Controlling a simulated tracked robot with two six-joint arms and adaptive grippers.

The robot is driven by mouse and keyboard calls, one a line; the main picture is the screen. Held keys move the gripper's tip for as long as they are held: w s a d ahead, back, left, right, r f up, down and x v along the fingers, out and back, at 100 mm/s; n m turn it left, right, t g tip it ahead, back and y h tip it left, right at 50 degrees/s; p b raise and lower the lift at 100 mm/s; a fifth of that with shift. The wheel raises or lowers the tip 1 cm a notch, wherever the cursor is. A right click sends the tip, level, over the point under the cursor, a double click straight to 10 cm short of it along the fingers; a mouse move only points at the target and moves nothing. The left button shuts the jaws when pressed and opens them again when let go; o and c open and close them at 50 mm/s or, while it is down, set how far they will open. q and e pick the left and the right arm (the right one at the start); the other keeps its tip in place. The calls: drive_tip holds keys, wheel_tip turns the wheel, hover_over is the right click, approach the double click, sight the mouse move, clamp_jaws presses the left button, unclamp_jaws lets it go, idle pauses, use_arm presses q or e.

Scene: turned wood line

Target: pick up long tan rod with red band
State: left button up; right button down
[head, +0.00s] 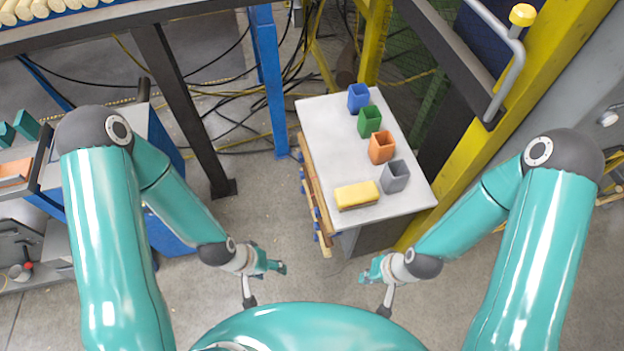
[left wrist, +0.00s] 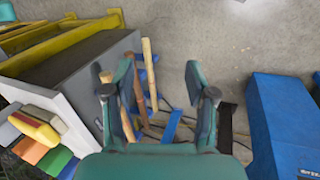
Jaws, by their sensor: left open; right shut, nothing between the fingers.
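Several long rods sit in blue holders along the left side of the small table. In the left wrist view there is a pale tan rod (left wrist: 149,68), a darker brown rod (left wrist: 139,92) and another tan rod (left wrist: 107,88). I cannot make out a red band on any of them. In the head view a tan rod (head: 326,250) shows its end below the table edge. My left gripper (head: 282,267) is open and empty, left of and below the rods in the head view. My right gripper (head: 366,274) is shut and empty, below the table's front edge.
A blue post (head: 270,85) stands behind left. Floor left of the table is clear.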

use_arm(q)
drive_tip(key=w+d+f+n+t+h+b, duration=0.1)
drive_tip(key=w+f+t+b, duration=0.1)
drive_tip(key=w+b, duration=0.35)
drive_tip(key=w+d+f+n+t+b, duration=0.1)
drive_tip(key=w+t+b, duration=0.1)
drive_tip(key=w+b, duration=0.4)
drive_tip(key=n+t+h+b, duration=0.1)
drive_tip(key=t+h+b, duration=0.15)
drive_tip(key=b, duration=0.85)
approach(318, 201)
drive_tip(key=shift+y, duration=0.45)
drive_tip(key=b+x, duration=0.3)
drive_tip(key=x, duration=0.2)
drive_tip(key=b+x, duration=0.3)
drive_tip(key=x, duration=0.2)
drive_tip(key=shift+s+d+r, duration=0.1)
drive_tip(key=shift+d+r, duration=0.15)
drive_tip(key=shift+d, duration=0.05)
drive_tip(key=shift+c, duration=0.3)
clamp_jaws()
